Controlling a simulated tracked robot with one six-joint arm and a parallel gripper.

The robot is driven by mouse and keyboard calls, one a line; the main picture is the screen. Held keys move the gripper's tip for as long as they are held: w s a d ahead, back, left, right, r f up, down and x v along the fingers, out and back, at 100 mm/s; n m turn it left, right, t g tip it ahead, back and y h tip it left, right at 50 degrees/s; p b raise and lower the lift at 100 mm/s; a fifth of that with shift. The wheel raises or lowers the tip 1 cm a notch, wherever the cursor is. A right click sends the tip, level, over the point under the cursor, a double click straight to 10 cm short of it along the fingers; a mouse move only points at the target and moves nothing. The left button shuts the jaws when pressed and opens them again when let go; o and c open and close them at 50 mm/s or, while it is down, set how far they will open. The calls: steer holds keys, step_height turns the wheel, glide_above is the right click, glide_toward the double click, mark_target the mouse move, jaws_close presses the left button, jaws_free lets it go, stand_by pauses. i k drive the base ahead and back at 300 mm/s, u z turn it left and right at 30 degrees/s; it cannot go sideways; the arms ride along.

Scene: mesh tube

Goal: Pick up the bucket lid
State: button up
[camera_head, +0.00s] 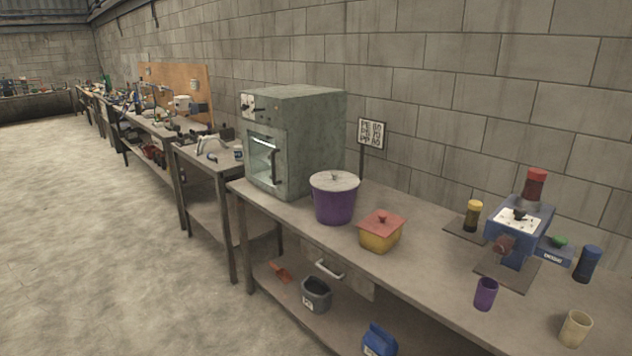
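A purple bucket (335,207) stands upright on the near workbench, in front of the grey-green oven. A pale round bucket lid (334,182) with a small knob in its middle covers the bucket's top. My gripper and arm do not show in this view, so its state and its place relative to the lid are hidden.
The oven (292,140) stands left of the bucket. A yellow box with a red lid (381,232) is close on its right. A sign on a post (371,133) stands behind. A blue machine (519,230) and cups are farther right. Open floor (90,230) lies left.

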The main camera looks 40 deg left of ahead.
mark_target(330, 180)
steer(key=u, duration=1.85)
steer(key=i, duration=0.95)
steer(key=u, duration=0.5)
steer(key=i, duration=1.5)
steer(key=z, duration=0.5)
steer(key=i, duration=0.7)
steer(key=z, duration=0.35)
